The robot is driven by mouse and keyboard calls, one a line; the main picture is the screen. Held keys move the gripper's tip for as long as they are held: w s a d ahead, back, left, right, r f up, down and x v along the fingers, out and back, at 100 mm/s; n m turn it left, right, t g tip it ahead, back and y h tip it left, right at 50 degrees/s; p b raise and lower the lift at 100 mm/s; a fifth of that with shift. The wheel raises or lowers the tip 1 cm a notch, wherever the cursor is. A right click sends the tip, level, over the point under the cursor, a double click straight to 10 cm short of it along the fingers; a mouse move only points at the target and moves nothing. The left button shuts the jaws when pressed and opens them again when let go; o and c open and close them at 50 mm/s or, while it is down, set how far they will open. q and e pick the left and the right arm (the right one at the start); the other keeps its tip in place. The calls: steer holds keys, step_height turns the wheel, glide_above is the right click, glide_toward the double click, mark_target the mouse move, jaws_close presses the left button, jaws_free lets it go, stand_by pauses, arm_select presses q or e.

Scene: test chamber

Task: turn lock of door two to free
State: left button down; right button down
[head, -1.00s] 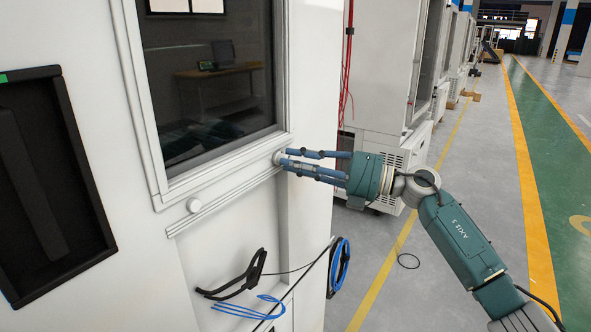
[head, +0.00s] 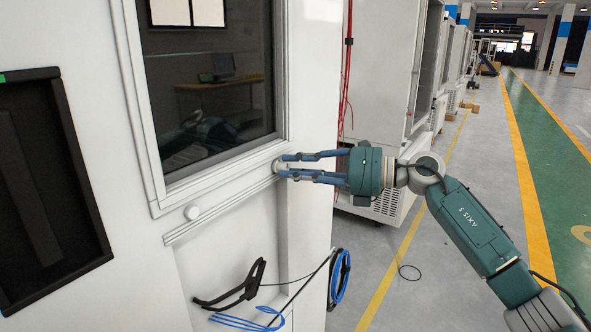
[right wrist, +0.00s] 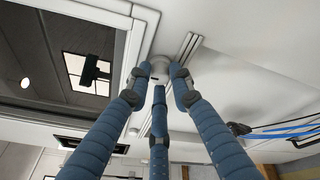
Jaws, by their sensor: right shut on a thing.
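A round white lock knob (head: 278,165) sits under the lower right corner of the window frame on the white cabinet. It also shows in the right wrist view (right wrist: 160,65), between the fingertips. My right gripper (head: 283,166) has its three blue fingers closed around this knob, reaching in from the right; its fingertips also show in the right wrist view (right wrist: 160,73). A second round knob (head: 192,212) stands free to the left along the same rail. No door number is legible, and the knob's marking is too small to read. My left gripper is not in view.
A dark window (head: 208,80) fills the door above the knobs. A black holder (head: 237,287) and coiled blue cable (head: 340,279) hang on the cabinet below the gripper. A black-framed panel (head: 48,190) is at the left. Open floor lies right of the arm.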

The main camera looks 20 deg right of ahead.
steer(key=shift+f, duration=0.15)
steer(key=c, duration=1.5)
jaws_free()
steer(key=shift+c, duration=0.2)
steer(key=v, duration=1.2)
